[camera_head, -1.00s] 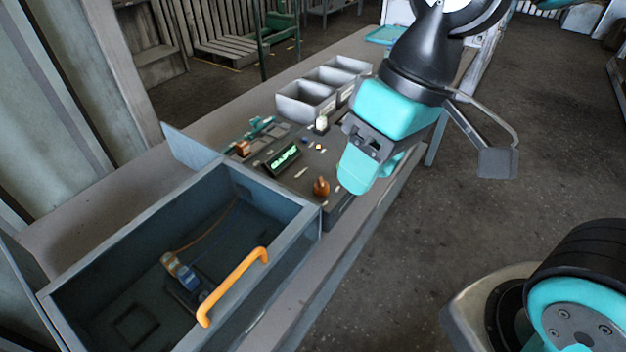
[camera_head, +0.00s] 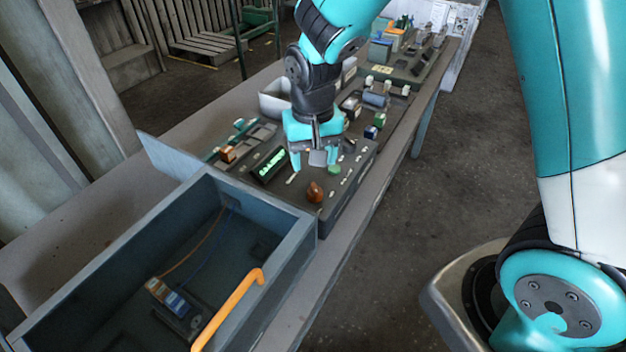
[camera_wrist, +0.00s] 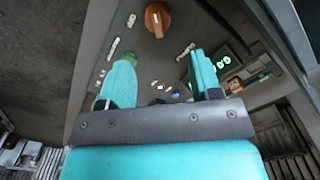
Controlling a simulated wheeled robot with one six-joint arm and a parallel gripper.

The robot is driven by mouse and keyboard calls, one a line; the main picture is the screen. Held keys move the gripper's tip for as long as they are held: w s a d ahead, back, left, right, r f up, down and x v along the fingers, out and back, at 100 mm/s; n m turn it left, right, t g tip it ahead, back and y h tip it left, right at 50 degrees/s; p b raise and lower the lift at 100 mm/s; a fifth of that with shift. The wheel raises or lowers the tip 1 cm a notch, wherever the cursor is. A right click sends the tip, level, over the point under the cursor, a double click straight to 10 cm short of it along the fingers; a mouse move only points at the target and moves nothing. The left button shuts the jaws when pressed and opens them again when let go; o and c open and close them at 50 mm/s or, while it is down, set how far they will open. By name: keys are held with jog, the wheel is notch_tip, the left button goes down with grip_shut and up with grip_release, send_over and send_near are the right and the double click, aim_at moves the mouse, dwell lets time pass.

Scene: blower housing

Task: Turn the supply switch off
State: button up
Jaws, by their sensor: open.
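An orange-brown rotary knob (camera_head: 315,191) stands on the dark control panel (camera_head: 333,205) near its front corner. It also shows in the wrist view at the top centre (camera_wrist: 158,18). I cannot read a label that names it the supply switch, nor tell its setting. My gripper (camera_head: 315,163) is over the panel, just behind the knob and apart from it. In the wrist view my gripper (camera_wrist: 160,72) has its fingers spread with nothing between them, and the knob lies beyond the fingertips. A green button (camera_head: 334,169) is close to one finger and partly hidden in the wrist view.
A green-lit display (camera_head: 270,164) is left of my gripper on the panel. An open grey box (camera_head: 262,203) with an orange handle (camera_head: 230,310) stands in front. Grey bins (camera_head: 272,104) and other small devices (camera_head: 376,98) lie behind. The floor right of the bench is clear.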

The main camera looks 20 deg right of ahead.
aim_at(314, 183)
notch_tip(314, 183, down, 8)
jog(key=shift+r+p, duration=0.15)
jog(key=shift+p, duration=0.25)
jog(key=c, duration=0.9)
